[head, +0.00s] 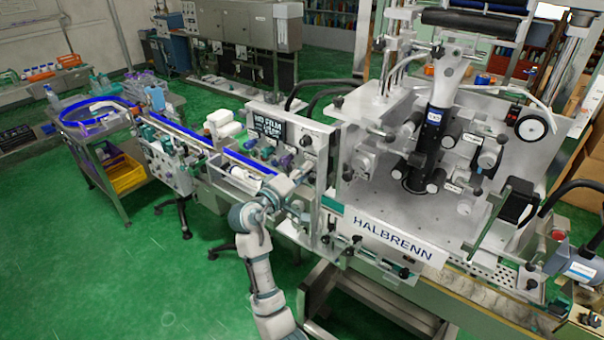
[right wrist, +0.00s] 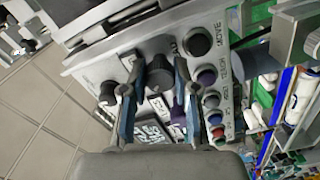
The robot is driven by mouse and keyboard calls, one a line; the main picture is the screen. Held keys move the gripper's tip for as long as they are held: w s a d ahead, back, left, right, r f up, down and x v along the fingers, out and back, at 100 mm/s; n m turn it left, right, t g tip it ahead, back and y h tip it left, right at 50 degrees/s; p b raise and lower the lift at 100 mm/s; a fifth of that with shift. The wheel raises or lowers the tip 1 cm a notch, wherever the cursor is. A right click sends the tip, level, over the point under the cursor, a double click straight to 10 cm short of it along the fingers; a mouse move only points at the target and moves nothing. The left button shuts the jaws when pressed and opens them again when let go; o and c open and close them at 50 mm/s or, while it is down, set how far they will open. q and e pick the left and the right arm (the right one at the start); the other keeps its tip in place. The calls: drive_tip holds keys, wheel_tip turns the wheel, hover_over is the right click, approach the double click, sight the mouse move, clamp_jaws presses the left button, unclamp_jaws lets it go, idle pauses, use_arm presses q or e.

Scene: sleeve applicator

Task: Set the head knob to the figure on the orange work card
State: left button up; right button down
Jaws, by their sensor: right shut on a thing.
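In the right wrist view my right gripper (right wrist: 158,66) has its two blue-edged fingers on either side of a dark round knob (right wrist: 157,78) on a grey control panel (right wrist: 140,44), shut on it. The knob's scale and pointer are too small to read. In the head view the right gripper (head: 296,178) reaches up to the panel (head: 318,135) left of the HALBRENN machine, and the knob there is hidden or too small to make out. I cannot make out an orange work card in either view. My left gripper is not in view.
Other dark knobs (right wrist: 196,42) and a row of coloured buttons (right wrist: 207,77) sit close beside the fingers. A black display (head: 268,127) is on the panel. A conveyor with a blue rail (head: 247,162) runs left. The HALBRENN machine (head: 395,235) stands right. Green floor is clear at front left.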

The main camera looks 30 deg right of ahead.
drive_tip(key=c, duration=1.2)
unclamp_jaws()
drive_tip(key=shift+r, duration=0.1)
drive_tip(key=shift+o, duration=0.2)
drive_tip(key=shift+w+d+f, duration=0.15)
drive_tip(key=shift+w+f, duration=0.05)
drive_tip(key=shift+w, duration=0.1)
drive_tip(key=v, duration=1.2)
drive_tip(key=shift+d+f, duration=0.1)
drive_tip(key=shift+f, duration=0.05)
